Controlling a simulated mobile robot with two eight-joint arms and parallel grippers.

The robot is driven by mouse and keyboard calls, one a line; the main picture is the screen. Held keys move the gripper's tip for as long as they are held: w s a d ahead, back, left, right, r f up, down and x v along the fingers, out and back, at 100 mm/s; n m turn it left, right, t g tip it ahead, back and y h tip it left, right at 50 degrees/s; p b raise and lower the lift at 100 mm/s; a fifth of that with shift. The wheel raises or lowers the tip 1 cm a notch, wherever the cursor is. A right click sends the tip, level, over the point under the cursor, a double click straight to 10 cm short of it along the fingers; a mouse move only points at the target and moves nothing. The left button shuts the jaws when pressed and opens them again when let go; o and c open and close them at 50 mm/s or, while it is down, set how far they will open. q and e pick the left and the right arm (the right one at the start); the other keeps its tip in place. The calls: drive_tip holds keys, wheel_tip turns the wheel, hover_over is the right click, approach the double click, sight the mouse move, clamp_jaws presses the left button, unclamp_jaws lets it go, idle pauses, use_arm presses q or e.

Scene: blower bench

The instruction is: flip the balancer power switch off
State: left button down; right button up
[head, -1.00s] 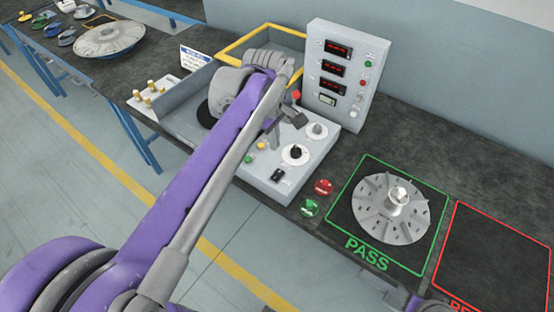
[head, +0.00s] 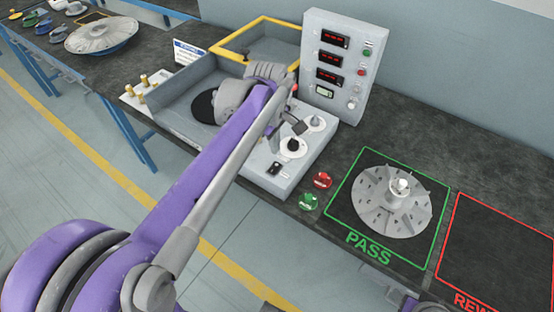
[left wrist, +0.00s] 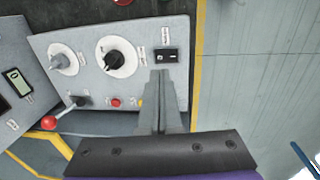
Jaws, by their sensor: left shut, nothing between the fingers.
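The black power switch (head: 274,168) is a small rocker at the front corner of the grey balancer control panel (head: 262,182). In the left wrist view the switch (left wrist: 166,55) lies just beyond my fingertips, beside the black knob (left wrist: 115,58). My left gripper (head: 276,143) is shut and empty over the panel, with its fingers pointing toward the switch. In the left wrist view the closed fingertips (left wrist: 161,74) overlap the switch's near edge; I cannot tell whether they touch it. The rocker's position is too small to read. Part of my right arm shows at the bottom edge; its fingers are unclear.
An upright display box (head: 337,62) with red readouts stands behind the panel. A red-balled lever (left wrist: 49,123) and a red button (left wrist: 116,102) are near the fingers.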

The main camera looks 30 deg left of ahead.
sight(276, 169)
use_arm(q)
drive_tip(key=f, duration=0.7)
drive_tip(key=shift+w+f, duration=0.2)
drive_tip(key=shift+w, duration=0.2)
drive_tip(key=shift+f+b, duration=0.25)
drive_tip(key=shift+b, duration=0.15)
drive_tip(key=shift+d, duration=0.1)
drive_tip(key=shift+s, duration=0.15)
drive_tip(key=shift+s, duration=0.45)
drive_tip(key=shift+s+r, duration=0.15)
drive_tip(key=shift+s, duration=0.1)
